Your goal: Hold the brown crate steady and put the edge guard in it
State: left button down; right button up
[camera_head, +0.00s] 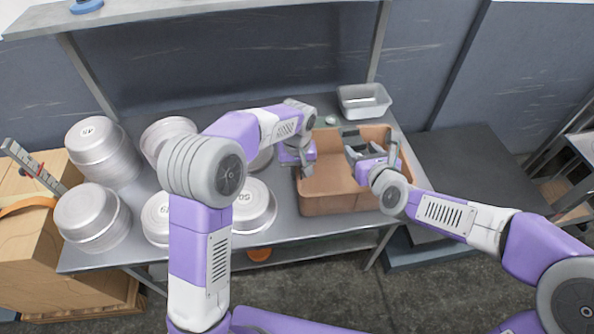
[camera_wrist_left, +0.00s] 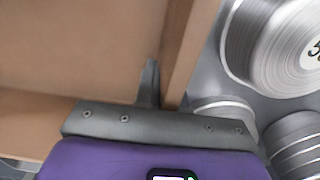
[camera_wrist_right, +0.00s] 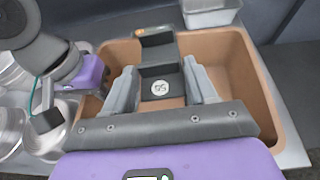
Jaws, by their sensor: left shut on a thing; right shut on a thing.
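The brown crate (camera_head: 335,205) stands upright on the right part of the metal table. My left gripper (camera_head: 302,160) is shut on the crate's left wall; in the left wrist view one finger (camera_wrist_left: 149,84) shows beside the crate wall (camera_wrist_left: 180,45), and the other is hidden. My right gripper (camera_head: 358,152) is over the crate, tilted, and shut on the edge guard (camera_wrist_right: 158,88). The guard is a dark angled piece with a round numbered label, between the two fingers in the right wrist view. It is over the crate's opening; its height above the floor is unclear.
Several round metal pans (camera_head: 92,215) stand on the left and middle of the table (camera_head: 290,222). A grey bin (camera_head: 363,100) stands behind the crate. A shelf (camera_head: 180,12) runs above the table. A dark lower surface (camera_head: 465,165) lies to the right.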

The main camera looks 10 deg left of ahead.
jog(key=shift+f, duration=1.6)
jog(key=o, duration=1.2)
jog(key=shift+o, duration=0.2)
jog(key=v, duration=0.7)
jog(key=shift+s, duration=0.25)
jog(key=shift+d, duration=0.1)
pick_arm(q)
jog(key=c, duration=1.1)
grip_release()
jog(key=shift+c, duration=0.2)
